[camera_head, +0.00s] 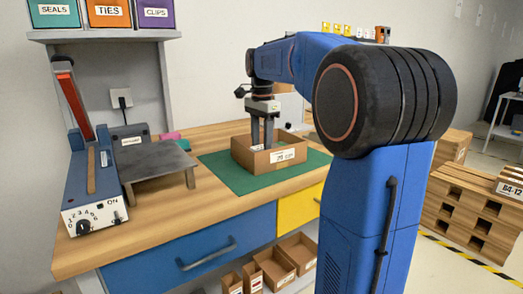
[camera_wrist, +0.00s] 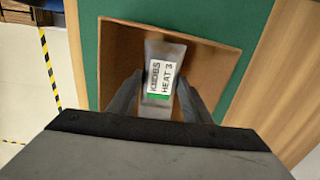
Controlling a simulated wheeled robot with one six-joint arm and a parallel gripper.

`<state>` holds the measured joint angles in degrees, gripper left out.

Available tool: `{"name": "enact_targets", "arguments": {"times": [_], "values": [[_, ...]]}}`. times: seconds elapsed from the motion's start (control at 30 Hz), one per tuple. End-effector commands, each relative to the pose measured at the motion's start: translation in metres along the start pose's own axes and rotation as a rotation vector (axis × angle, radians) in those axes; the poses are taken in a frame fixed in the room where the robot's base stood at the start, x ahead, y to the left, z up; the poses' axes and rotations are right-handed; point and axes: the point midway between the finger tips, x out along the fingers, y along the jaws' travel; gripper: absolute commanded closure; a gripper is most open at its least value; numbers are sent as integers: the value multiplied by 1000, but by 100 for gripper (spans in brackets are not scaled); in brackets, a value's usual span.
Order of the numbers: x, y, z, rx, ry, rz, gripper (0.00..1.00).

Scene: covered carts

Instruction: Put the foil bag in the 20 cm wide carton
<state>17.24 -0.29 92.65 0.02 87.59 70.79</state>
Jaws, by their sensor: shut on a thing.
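The carton (camera_head: 243,155) is an open brown box on a green mat, with a white label that seems to read 20 cm. It also shows in the wrist view (camera_wrist: 215,52). My gripper (camera_head: 262,143) points straight down, its fingers reaching into the carton's opening. In the wrist view my gripper (camera_wrist: 160,88) is shut on the foil bag (camera_wrist: 164,50), a slim silvery pack with a white and green label reading HEAT 3. The bag is within the carton's outline; whether it touches the floor I cannot tell. The carton's front wall hides the bag in the head view.
The green mat (camera_head: 233,181) lies on a wooden bench (camera_head: 190,225). A blue heat sealer (camera_head: 95,195) and a grey stand (camera_head: 155,162) are to the left. Smaller cartons (camera_head: 275,268) sit below the bench. A wooden pallet stack (camera_head: 470,205) stands at right.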

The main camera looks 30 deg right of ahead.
Motion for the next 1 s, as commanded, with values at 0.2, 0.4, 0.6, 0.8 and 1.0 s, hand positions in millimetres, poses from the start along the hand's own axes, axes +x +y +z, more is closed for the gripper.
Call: {"name": "enact_targets", "arguments": {"times": [0.2,0.4,0.6,0.8,1.0], "values": [[20,0,0,0,0,1,78],[20,0,0,0,0,1,78],[23,0,0,0,0,0,43],[23,0,0,0,0,0,37],[20,0,0,0,0,0,37]]}}
